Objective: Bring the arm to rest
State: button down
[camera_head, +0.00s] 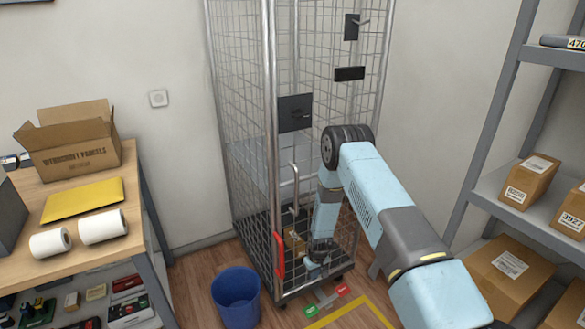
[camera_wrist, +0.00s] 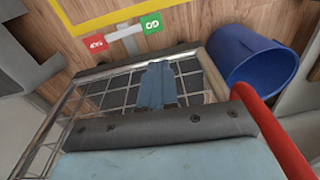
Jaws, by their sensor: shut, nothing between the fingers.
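My light blue arm (camera_head: 375,185) reaches forward from the lower right, bends at a dark joint and hangs down at the front of the wire roll cage (camera_head: 270,120). My gripper (camera_head: 316,268) is low, near the cage's base, and is shut with nothing in it. In the wrist view, light blue finger parts (camera_wrist: 157,86) show against the wire mesh (camera_wrist: 110,98). The mesh is close around my gripper; I cannot tell whether they touch. A red handle (camera_head: 279,255) is just left of my gripper, and it also shows in the wrist view (camera_wrist: 272,130).
A blue bin (camera_head: 237,297) stands on the floor left of the cage. A small brown item (camera_head: 296,243) shows low in the cage. A counter (camera_head: 115,248) with an open carton (camera_head: 75,150) is at left. Shelves (camera_head: 505,205) with parcels stand at right. Yellow tape (camera_head: 345,311) marks the floor.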

jog(key=w+d+r+m+t, duration=0.1)
jog(key=w+r, duration=0.1)
jog(key=r, duration=1.2)
jog(key=w+d+r, duration=0.2)
jog(key=r, duration=1.1)
jog(key=s+d+r+m+t, duration=0.1)
jog(key=s+d+r, duration=0.15)
jog(key=r, duration=0.85)
jog(key=s+d+r+t, duration=0.15)
jog(key=s+r, duration=0.25)
jog(key=r, duration=0.8)
jog(key=s+d+r+m, duration=0.1)
jog(key=s+d+r, duration=0.3)
jog(key=s+r, duration=1)
jog(key=s+d+r+m, duration=0.1)
jog(key=s+r, duration=0.2)
jog(key=s, duration=0.7)
jog(key=s+d+r+m+t, duration=0.1)
jog(key=s+d+r, duration=0.1)
jog(key=s, duration=0.8)
jog(key=shift+d+r+h, duration=0.25)
jog(key=shift+r+h, duration=0.05)
jog(key=shift+r, duration=0.55)
jog(key=shift+s+t, duration=0.1)
jog(key=shift+t, duration=0.15)
